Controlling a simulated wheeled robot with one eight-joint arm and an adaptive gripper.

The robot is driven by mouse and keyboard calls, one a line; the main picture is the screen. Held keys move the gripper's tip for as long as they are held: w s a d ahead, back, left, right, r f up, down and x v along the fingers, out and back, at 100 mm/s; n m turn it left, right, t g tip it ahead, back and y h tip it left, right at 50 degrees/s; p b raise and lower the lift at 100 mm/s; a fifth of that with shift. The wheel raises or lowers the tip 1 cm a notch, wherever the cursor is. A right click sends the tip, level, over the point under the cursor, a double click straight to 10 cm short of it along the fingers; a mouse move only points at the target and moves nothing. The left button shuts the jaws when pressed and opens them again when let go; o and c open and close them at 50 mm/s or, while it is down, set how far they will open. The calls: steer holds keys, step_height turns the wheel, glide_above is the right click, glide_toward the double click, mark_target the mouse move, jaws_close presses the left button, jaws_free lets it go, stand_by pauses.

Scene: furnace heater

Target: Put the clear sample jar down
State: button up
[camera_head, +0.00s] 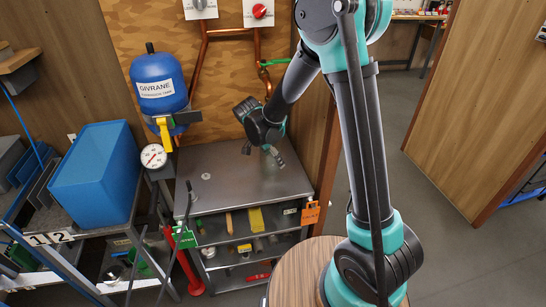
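My gripper (264,154) hangs over the back right part of the grey metal bench top (230,179), in front of the wooden back panel. Its two dark fingers point down and look spread apart. The picture is too small to tell whether anything clear is between them. I cannot make out a clear sample jar with certainty. A small pale spot (206,176) lies on the left half of the bench top, too small to identify.
A blue tank (159,83) and a dial gauge (153,156) stand left of the bench. A blue bin (96,175) sits further left. Copper pipes (200,62) run up the panel. Shelves below hold several tools. The bench top's middle is largely clear.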

steer(key=shift+o, duration=1)
steer(key=shift+r, duration=0.1)
steer(key=v, duration=1.2)
